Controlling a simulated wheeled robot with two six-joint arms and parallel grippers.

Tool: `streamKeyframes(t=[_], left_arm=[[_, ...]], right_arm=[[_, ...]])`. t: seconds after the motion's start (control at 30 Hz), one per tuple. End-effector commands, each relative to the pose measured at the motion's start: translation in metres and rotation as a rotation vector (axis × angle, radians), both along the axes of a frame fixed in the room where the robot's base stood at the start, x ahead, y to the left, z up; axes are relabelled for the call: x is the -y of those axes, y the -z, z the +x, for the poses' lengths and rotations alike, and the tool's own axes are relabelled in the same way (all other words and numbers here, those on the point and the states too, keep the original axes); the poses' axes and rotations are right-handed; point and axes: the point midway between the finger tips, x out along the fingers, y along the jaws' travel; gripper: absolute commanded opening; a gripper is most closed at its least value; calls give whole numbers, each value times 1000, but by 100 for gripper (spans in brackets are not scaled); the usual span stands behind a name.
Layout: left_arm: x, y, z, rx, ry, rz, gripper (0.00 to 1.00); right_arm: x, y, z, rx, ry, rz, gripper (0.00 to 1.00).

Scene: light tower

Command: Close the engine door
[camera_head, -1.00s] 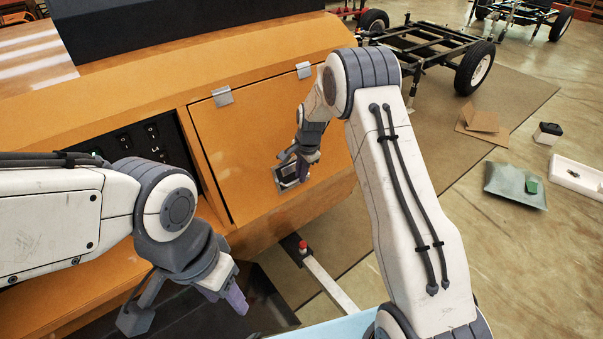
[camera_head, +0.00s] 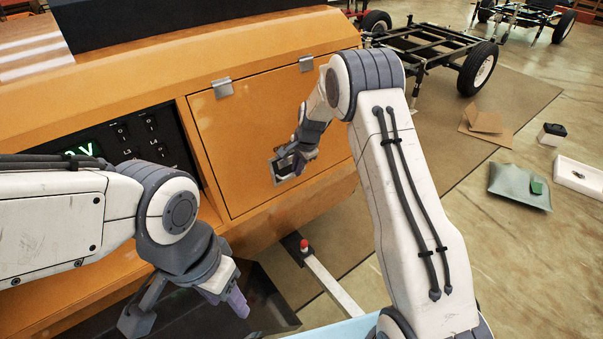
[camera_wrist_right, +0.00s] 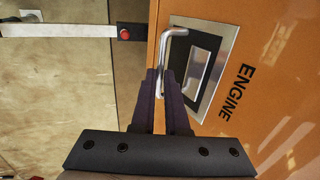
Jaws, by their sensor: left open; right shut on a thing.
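The engine door (camera_head: 255,125) is an orange panel on the side of the orange machine, hinged along its top edge. It lies about flush with its frame, with a thin dark seam at its left edge. Its silver latch plate and bent metal handle (camera_wrist_right: 174,38) sit beside the word ENGINE in the right wrist view. My right gripper (camera_head: 291,160) is at the handle; in the right wrist view its fingers (camera_wrist_right: 163,84) are shut around the handle's end. My left gripper (camera_head: 187,312) is open and empty, low in front of the machine, away from the door.
A black control panel (camera_head: 125,140) with a green lit display is left of the door. A pale bar with a red knob (camera_head: 304,244) sticks out below. A vehicle chassis (camera_head: 425,50), cardboard (camera_head: 484,121) and a grey-green bag (camera_head: 520,186) lie on the floor at right.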

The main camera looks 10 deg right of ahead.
Motion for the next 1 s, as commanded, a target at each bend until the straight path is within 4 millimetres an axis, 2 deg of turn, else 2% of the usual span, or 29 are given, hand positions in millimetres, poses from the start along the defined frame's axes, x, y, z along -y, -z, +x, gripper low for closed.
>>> streamKeyframes(t=[0.3, 0.33, 0.37, 0.4, 0.77, 0.87, 1.0], left_arm=[[0, 1, 0, 1, 0, -1, 50], [0, 1, 0, 1, 0, -1, 50], [0, 1, 0, 1, 0, -1, 50], [0, 1, 0, 1, 0, -1, 50], [0, 2, 0, 1, 0, -1, 50], [0, 4, 0, 1, 0, -1, 50], [0, 9, 0, 0, 0, 0, 50]], right_arm=[[-4, -1, 6, 21, 0, 3, 0], [-4, -1, 6, 21, 0, 3, 24], [-4, -1, 6, 21, 0, 3, 35], [-3, -1, 6, 19, 1, 3, 42], [0, -4, 2, 14, 2, 2, 42], [1, -16, -1, 17, 2, 2, 42], [4, -43, -8, 19, 2, 2, 42]])
